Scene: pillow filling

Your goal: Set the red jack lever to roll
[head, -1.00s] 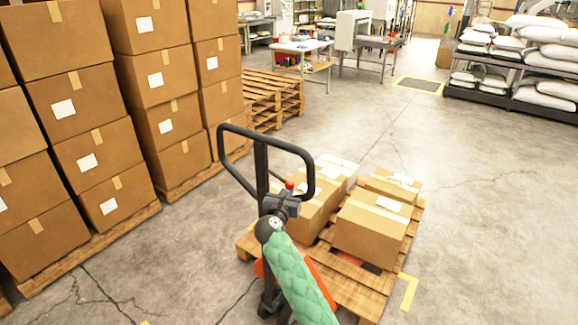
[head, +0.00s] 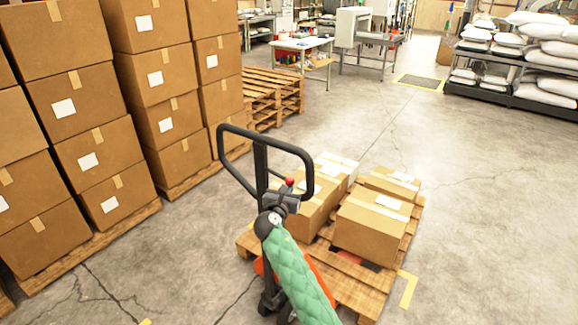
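The red jack lever (head: 290,182) shows as a small red knob on the pallet jack's handle, just below the black handle loop (head: 262,131). My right arm, in a green quilted cover, reaches up from the bottom of the head view. My dark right gripper (head: 284,202) is at the handle stem right below the red knob. It hides the lever's lower part, and I cannot tell whether it touches the lever. Its fingers are too small and dark to tell open from shut. My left gripper is not in view.
The jack's orange body (head: 259,267) stands at a wooden pallet (head: 362,292) carrying several cardboard boxes (head: 372,226). Tall box stacks (head: 85,160) stand on the left. Empty pallets (head: 272,97) lie behind them. The concrete floor on the right is open.

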